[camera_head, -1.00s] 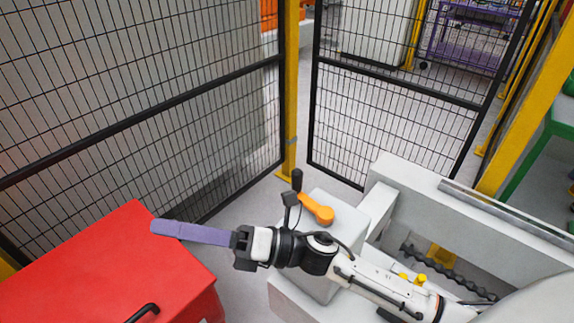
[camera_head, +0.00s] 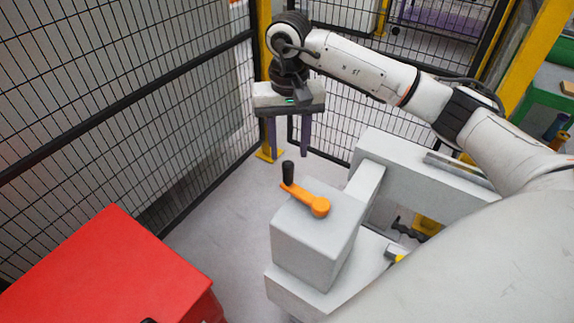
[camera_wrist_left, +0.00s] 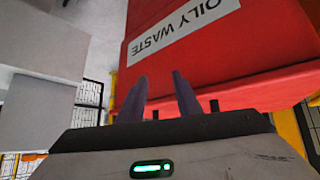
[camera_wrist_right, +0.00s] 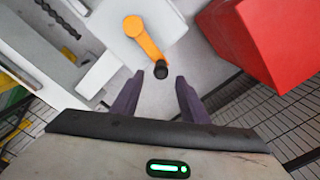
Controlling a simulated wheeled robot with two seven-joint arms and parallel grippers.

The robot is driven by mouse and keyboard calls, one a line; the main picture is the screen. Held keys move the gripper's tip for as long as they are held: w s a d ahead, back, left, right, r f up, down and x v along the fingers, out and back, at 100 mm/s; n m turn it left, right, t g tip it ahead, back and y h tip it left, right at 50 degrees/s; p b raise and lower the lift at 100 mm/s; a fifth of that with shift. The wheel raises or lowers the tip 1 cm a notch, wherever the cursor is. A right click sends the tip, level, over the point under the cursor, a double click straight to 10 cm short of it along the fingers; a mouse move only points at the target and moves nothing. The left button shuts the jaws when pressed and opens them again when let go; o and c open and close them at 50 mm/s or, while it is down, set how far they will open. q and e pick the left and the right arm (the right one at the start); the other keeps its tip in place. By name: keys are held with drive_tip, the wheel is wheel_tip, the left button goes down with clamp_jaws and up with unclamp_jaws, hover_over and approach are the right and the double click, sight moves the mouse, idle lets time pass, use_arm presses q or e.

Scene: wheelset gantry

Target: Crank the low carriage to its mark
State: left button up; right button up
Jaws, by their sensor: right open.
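The crank has an orange arm (camera_head: 306,198) and an upright black handle (camera_head: 288,172). It sits on top of a grey box (camera_head: 315,230); its handle points left and away from me. My right gripper (camera_head: 289,152) is open and empty, pointing down beyond and above the handle. In the right wrist view the handle (camera_wrist_right: 161,70) shows between the open fingertips, with a gap in depth that I cannot judge. My left gripper (camera_wrist_left: 160,77) is open and empty in its wrist view, facing a red bin. I cannot make out the low carriage or its mark clearly.
The red bin (camera_head: 100,270), labelled oily waste in the left wrist view, stands at left. Black mesh fencing (camera_head: 130,100) and a yellow post close off the back. A grey frame with a dark screw (camera_head: 411,229) lies right of the box. Floor between bin and box is clear.

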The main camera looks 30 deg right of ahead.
sight(288, 162)
wheel_tip(288, 162, down, 7)
drive_tip(key=shift+f, duration=0.1)
idle(0.3)
clamp_jaws()
